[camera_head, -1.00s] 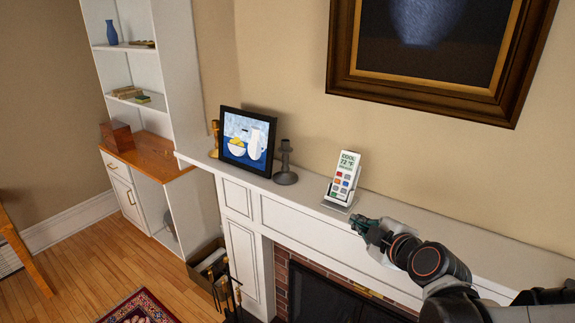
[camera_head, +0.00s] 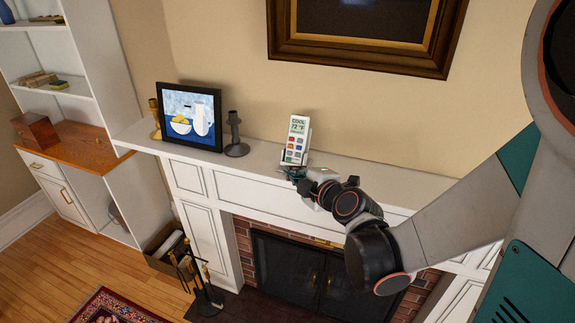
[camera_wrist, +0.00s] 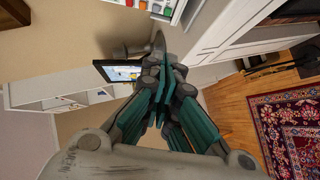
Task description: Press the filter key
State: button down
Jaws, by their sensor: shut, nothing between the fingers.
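A white remote (camera_head: 297,139) with a small screen reading "COOL 72 °F" and several coloured keys stands tilted back in a holder on the white mantel (camera_head: 236,171). My gripper (camera_head: 292,174) is shut and empty, close to the lower front of the remote; I cannot tell whether it touches. In the wrist view the remote (camera_wrist: 165,7) shows only in part at the top edge, and the gripper (camera_wrist: 158,50) points up the picture, below and beside it. The labels on the keys are too small to read, so I cannot tell which is the filter key.
A dark candlestick (camera_head: 235,135) and a framed still-life picture (camera_head: 188,117) stand on the mantel left of the remote. A gold candlestick (camera_head: 155,117) is partly behind the picture. A large framed painting (camera_head: 365,62) hangs above. The mantel right of the remote is bare.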

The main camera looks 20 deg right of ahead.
aim_at(289, 159)
jog(key=x, duration=0.3)
jog(key=d+x, duration=0.1)
jog(key=x, duration=0.2)
jog(key=b+x, duration=0.1)
jog(key=x, duration=0.3)
jog(key=shift+w+d+f, duration=0.15)
jog(key=shift+d+f, duration=0.1)
jog(key=shift+d, duration=0.1)
jog(key=shift+w+d+f, duration=0.25)
jog(key=shift+w+d, duration=0.15)
jog(key=shift+w, duration=0.15)
